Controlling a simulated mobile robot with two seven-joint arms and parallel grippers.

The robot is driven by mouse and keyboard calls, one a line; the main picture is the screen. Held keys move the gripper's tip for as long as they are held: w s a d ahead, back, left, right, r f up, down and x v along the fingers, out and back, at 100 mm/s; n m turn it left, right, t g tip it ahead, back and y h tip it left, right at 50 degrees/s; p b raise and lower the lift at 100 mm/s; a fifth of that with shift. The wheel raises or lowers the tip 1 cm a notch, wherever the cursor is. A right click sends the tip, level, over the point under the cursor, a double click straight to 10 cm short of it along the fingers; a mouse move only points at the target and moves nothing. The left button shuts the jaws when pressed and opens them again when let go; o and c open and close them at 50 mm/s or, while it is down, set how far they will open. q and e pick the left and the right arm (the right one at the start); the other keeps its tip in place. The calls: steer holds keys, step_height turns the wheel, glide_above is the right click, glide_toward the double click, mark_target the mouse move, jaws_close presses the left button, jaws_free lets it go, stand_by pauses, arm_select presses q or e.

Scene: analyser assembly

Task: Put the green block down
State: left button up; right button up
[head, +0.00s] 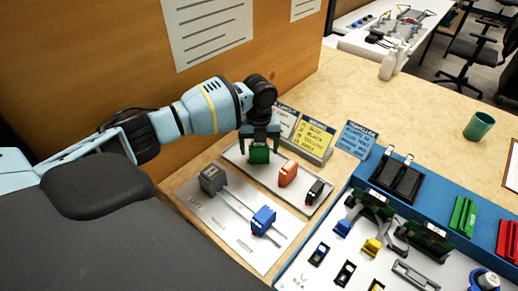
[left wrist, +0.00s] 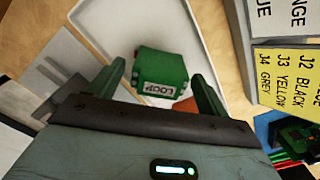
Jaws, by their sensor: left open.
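The green block (head: 259,155) sits on the white tray (head: 237,158) at its far left end, under my left gripper (head: 260,141). In the left wrist view the green block (left wrist: 160,72), with a white label on it, lies between the two spread fingers of the left gripper (left wrist: 160,88). Gaps show between the block and both fingers. The left gripper is open. My right gripper is not in view.
An orange block (head: 288,173) and a black block (head: 315,192) share the tray. A white board (head: 205,212) in front bears a grey block (head: 212,178) and a blue block (head: 263,220). Label cards (head: 318,137) stand behind. A blue-edged station (head: 336,205) lies right.

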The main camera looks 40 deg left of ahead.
arm_select(q)
step_height(320, 180, up, 11)
steer(key=shift+p, duration=0.35)
